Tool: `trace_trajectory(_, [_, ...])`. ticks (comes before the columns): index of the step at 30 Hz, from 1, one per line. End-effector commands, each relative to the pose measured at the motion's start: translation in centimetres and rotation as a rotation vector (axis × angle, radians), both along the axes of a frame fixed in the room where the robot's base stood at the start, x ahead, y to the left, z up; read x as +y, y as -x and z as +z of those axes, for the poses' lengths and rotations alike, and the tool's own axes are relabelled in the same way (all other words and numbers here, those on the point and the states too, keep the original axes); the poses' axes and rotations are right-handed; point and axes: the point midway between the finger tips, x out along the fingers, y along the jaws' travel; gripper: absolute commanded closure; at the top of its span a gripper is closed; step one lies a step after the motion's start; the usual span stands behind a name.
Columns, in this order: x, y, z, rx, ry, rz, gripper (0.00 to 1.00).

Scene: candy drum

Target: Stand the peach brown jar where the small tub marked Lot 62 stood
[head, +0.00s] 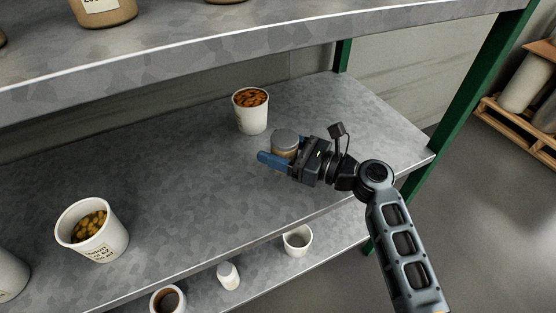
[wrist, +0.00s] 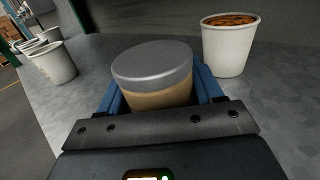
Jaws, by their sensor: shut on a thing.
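The peach brown jar with a grey lid (head: 285,141) is between the blue fingers of my gripper (head: 276,157), over the middle shelf. In the wrist view the jar (wrist: 160,97) stands upright between both fingers, its grey lid facing the camera. My gripper is shut on it. I cannot tell whether its base touches the shelf. The far finger is mostly hidden behind the jar in the head view.
A white tub with orange-brown contents (head: 251,115) stands behind the jar. Another labelled white tub (head: 96,240) stands at front left. The shelf between them is bare. The upper shelf (head: 200,48) overhangs the back, holding a labelled jar (head: 105,12). A green post (head: 478,85) rises at right.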

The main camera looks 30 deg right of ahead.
Motion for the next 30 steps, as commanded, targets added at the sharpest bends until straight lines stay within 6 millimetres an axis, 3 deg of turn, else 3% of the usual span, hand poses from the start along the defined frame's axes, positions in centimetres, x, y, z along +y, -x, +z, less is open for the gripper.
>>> trace_trajectory(8, [0.0, 0.0, -3.6, 0.001, -0.002, 0.000, 0.76])
trace_trajectory(22, [0.0, 0.0, -4.3, 0.000, 0.000, 0.000, 0.76])
trace_trajectory(23, [0.0, 0.0, -4.2, 0.000, 0.000, 0.000, 0.32])
trace_trajectory(30, [0.0, 0.0, -4.2, 0.000, 0.000, 0.000, 0.09])
